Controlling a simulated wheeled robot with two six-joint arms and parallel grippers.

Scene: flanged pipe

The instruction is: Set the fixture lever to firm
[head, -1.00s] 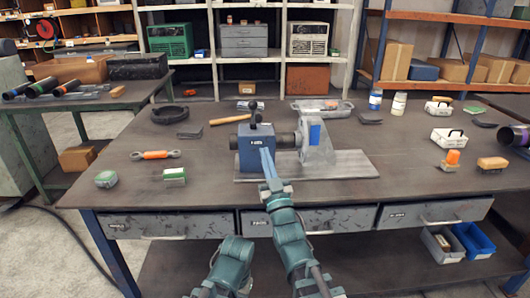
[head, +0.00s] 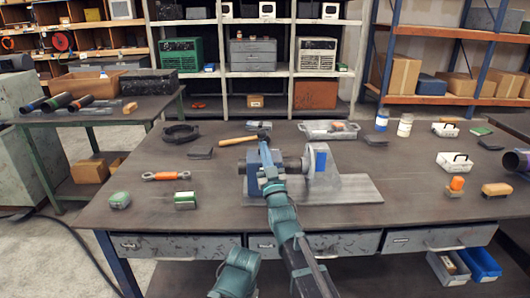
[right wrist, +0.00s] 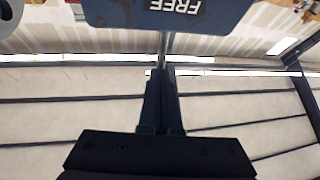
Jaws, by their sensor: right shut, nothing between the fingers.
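The fixture's blue block (head: 250,178) stands at the left end of a grey base plate on the bench. Its label reads FREE in the right wrist view (right wrist: 172,5). A dark knob (head: 262,134), apparently the lever's end, shows just above the block. My right gripper (head: 265,152) reaches in over the front of the block and hides much of it. In the right wrist view its fingers (right wrist: 162,78) are shut and empty, with a thin metal rod (right wrist: 163,48) in line beyond the tips. I cannot tell whether they touch it. My left gripper is out of view.
A hammer (head: 240,140) lies behind the block. The bench front between is clear.

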